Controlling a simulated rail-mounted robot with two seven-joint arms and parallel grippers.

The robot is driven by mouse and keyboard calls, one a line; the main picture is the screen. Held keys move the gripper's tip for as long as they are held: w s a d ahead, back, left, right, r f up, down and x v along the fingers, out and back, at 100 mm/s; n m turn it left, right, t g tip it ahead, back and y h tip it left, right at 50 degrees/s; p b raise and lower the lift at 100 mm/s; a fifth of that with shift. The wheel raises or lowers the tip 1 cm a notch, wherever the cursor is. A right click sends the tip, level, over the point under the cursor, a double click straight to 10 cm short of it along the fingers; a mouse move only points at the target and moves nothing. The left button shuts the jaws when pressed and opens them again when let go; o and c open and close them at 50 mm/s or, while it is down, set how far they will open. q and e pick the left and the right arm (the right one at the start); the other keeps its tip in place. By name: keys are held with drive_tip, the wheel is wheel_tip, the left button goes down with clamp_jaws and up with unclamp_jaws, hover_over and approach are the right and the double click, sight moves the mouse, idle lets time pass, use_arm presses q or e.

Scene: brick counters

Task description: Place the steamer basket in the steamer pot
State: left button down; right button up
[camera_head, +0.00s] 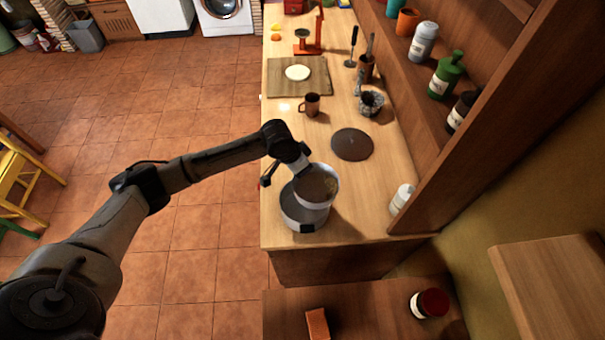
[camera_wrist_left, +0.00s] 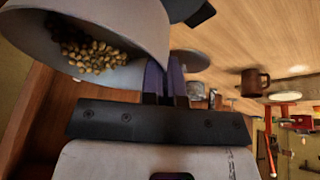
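The steamer basket (camera_head: 322,196) is a grey metal bowl. My left gripper (camera_head: 301,167) is shut on its rim and holds it over the steamer pot (camera_head: 290,211). The pot is pale metal with a dark handle and stands near the counter's front end. The basket sits to the upper right of the pot in the head view and hides much of its opening; I cannot tell whether they touch. In the left wrist view, the basket (camera_wrist_left: 140,22) holds yellowish-brown pieces, with the gripper fingers (camera_wrist_left: 165,80) at its wall. My right gripper is not in view.
A dark round disc (camera_head: 352,144) lies beyond the pot. A brown mug (camera_head: 311,105), a mortar (camera_head: 371,103) and a cutting board (camera_head: 281,88) stand farther back. A white bottle (camera_head: 401,198) is to the right, below the wooden shelf (camera_head: 440,135).

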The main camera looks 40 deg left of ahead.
use_arm(q)
drive_tip(key=shift+f, duration=2)
drive_tip(key=shift+f, duration=0.2)
drive_tip(key=shift+f, duration=0.25)
drive_tip(key=c, duration=1.4)
unclamp_jaws()
drive_tip(key=shift+o, duration=0.2)
